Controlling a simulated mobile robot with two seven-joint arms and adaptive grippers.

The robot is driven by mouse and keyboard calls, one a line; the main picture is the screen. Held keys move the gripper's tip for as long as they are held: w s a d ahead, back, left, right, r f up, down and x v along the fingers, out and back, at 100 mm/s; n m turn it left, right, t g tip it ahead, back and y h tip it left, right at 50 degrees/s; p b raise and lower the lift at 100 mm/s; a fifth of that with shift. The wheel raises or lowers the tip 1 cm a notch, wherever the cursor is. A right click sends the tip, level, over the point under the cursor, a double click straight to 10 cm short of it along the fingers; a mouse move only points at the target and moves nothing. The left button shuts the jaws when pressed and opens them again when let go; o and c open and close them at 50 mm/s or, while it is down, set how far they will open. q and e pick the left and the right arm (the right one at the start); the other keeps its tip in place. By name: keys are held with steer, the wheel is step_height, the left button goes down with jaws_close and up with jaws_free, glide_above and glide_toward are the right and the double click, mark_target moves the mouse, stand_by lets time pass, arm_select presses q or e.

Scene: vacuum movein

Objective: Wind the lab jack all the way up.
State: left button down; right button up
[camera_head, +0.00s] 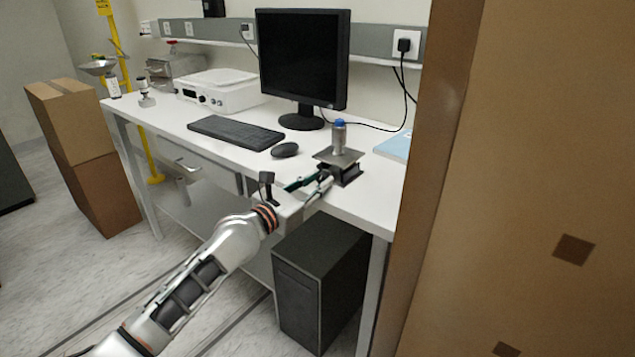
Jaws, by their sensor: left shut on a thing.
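The lab jack (341,157) stands near the front edge of the white bench, with a flat grey top plate and a dark base. A grey metal cylinder with a blue top (339,136) stands upright on its plate. My left gripper (325,178) reaches in from the lower left and is shut at the jack's front left side, at the height of its knob. The knob itself is hidden between the fingers. The gap between top plate and base looks small. My right gripper is not in view.
A mouse (285,149), keyboard (235,132) and monitor (302,58) stand left of and behind the jack. A light blue book (394,146) lies to its right. A tall brown carton (530,180) blocks the right side. A black computer tower (318,285) stands under the bench (375,205).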

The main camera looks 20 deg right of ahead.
arm_select(q)
steer(key=c, duration=1.8)
jaws_free()
steer(key=v, duration=1.2)
steer(key=shift+s, duration=0.1)
steer(key=shift+f, duration=0.1)
